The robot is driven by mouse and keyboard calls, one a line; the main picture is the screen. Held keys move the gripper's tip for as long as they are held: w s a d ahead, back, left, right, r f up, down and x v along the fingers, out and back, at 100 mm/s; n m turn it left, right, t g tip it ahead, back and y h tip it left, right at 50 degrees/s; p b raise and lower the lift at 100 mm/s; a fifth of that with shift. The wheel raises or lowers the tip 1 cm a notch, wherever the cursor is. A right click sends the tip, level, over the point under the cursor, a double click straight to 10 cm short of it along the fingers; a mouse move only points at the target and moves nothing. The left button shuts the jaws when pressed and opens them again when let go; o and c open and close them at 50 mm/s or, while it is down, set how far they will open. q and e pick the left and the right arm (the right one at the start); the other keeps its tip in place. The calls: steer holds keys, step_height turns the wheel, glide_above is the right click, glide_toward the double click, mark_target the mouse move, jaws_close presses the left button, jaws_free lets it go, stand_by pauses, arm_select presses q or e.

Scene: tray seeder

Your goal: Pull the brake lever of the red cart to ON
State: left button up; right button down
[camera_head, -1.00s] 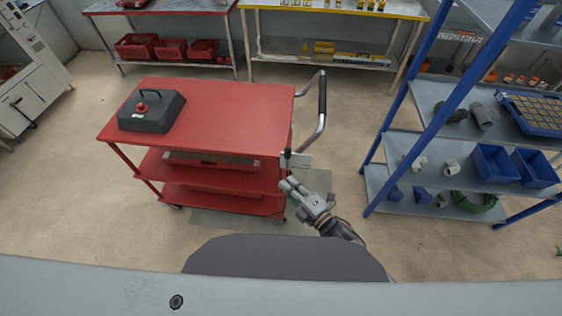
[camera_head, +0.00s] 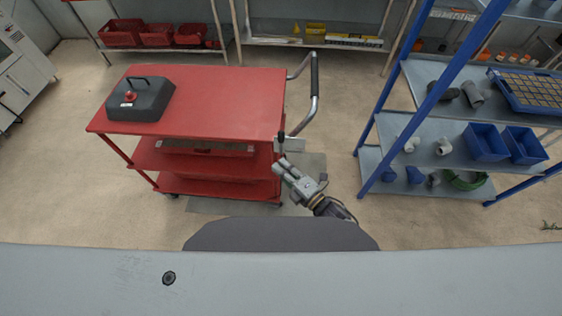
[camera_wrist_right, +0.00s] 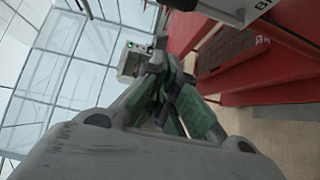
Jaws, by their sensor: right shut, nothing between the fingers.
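The red cart (camera_head: 215,88) stands left of centre in the head view. Its brake lever (camera_head: 281,137) is a small dark upright piece beside a grey plate at the cart's near right corner, below the push handle. Whether it stands at ON or OFF is too small to read. My right gripper (camera_head: 282,168) is shut and empty, just below the lever and close to the cart's right side; contact cannot be told. In the right wrist view its green-padded fingers (camera_wrist_right: 168,97) are together, with part of a lettered grey plate (camera_wrist_right: 238,8) at the top. My left gripper is not in view.
A dark weight-like block (camera_head: 141,98) sits on the cart's top. The curved push handle (camera_head: 314,88) juts out at the right. A blue-framed shelf (camera_head: 373,135) stands further right, with open floor between it and the cart.

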mark_target(281, 143)
steer(key=w+a+p, duration=0.2)
steer(key=w, duration=0.6)
steer(key=shift+w+a, duration=0.25)
steer(key=shift+w, duration=0.05)
stand_by(0.6)
steer(key=shift+d, duration=0.15)
stand_by(0.4)
